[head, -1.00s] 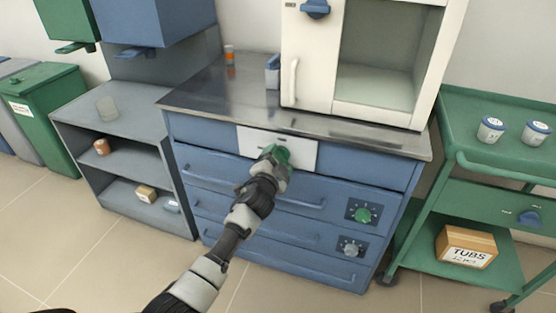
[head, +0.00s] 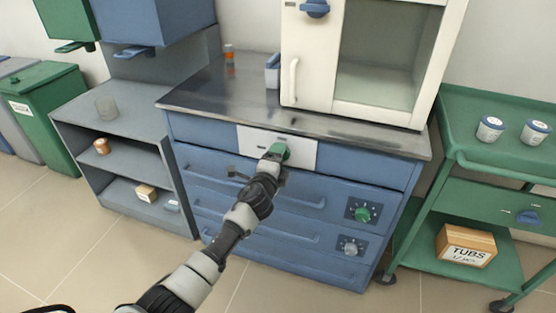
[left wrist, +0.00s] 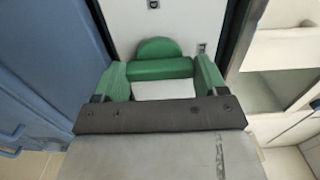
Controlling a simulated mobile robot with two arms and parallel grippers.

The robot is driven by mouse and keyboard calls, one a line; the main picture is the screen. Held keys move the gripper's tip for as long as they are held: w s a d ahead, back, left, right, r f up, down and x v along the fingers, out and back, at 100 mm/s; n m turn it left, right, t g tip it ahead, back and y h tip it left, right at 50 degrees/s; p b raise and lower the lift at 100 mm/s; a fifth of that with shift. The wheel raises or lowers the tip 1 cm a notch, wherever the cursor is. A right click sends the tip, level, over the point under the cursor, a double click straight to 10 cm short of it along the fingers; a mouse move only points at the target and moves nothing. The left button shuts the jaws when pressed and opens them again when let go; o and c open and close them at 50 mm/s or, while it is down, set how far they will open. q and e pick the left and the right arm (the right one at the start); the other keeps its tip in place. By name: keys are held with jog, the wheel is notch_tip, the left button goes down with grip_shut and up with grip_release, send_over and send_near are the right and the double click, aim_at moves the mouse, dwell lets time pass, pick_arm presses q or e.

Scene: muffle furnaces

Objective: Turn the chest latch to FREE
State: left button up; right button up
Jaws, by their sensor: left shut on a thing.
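The chest latch (left wrist: 158,48) is a green rounded piece with a bar, on a white plate (head: 306,153) at the top front of the blue drawer chest. My left gripper (head: 275,155) reaches up to it from below. In the left wrist view, the gripper's two green fingers (left wrist: 161,80) stand at either end of the latch's bar, shut on it. In the head view the gripper hides part of the latch. My right gripper is not in view.
The blue chest (head: 235,185) has drawer handles, a green dial (head: 362,214) and a grey dial (head: 350,249). A white furnace (head: 300,60) stands on its metal top. A grey shelf unit (head: 75,122) is at left, a green cart (head: 480,180) at right. Floor in front is clear.

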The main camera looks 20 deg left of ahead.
pick_arm(q)
jog(key=shift+f, duration=0.1)
dwell(0.3)
jog(key=o, duration=0.9)
jog(key=s+p, duration=0.1)
jog(key=s, duration=0.9)
jog(key=shift+s+a+p, duration=0.15)
jog(key=shift+s+p, duration=0.25)
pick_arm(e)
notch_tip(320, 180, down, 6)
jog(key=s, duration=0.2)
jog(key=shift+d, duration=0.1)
